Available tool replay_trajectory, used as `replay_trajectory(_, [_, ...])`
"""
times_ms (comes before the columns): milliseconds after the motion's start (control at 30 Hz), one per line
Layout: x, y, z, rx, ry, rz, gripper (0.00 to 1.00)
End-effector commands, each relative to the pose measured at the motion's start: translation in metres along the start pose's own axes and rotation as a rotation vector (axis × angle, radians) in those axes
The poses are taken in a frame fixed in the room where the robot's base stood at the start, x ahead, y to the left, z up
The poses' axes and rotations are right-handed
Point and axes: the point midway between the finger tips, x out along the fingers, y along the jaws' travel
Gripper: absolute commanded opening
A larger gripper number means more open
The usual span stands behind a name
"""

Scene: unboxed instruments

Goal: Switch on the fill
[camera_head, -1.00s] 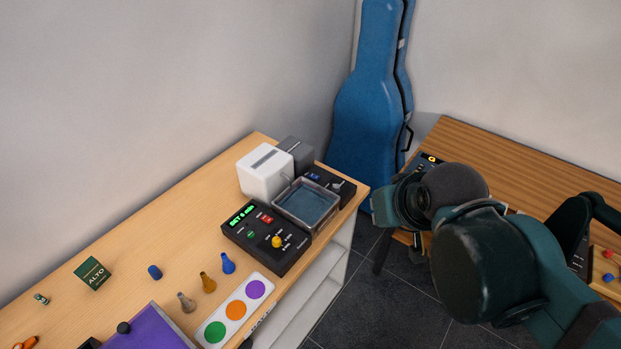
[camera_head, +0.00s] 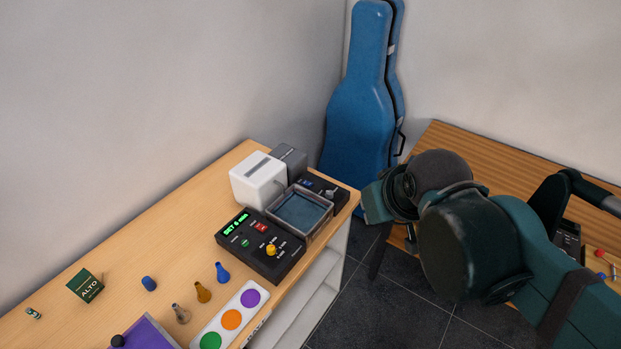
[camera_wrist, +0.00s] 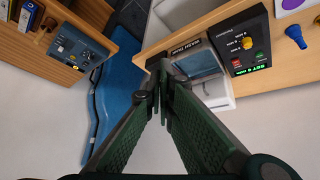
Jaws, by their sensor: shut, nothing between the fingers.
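A dark control box (camera_head: 324,194) with a small blue marking and a grey lever stands at the bench's far right end. I cannot read a fill label on it. A clear-walled tank (camera_head: 300,210) of bluish liquid sits beside it, and also shows in the wrist view (camera_wrist: 197,62). In front is a black timer box (camera_head: 262,246) with a green display, red and green buttons and a yellow knob; it shows in the wrist view too (camera_wrist: 243,42). My wrist hides the fingers in the head view.
A white box (camera_head: 257,181) stands behind the tank. A blue instrument case (camera_head: 358,110) leans at the wall between this bench and a brown desk (camera_head: 480,160). A blue-grey panel (camera_wrist: 80,47) sits on the desk.

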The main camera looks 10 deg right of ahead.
Motion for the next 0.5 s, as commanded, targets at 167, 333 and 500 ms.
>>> replay_trajectory(167, [0.0,-0.001,-0.019,-0.107,-0.032,-0.006,0.0])
replay_trajectory(333, [0.001,-0.001,-0.036,-0.222,-0.066,-0.016,0.0])
replay_trajectory(500, [0.004,-0.003,-0.053,-0.338,-0.099,-0.029,0.0])
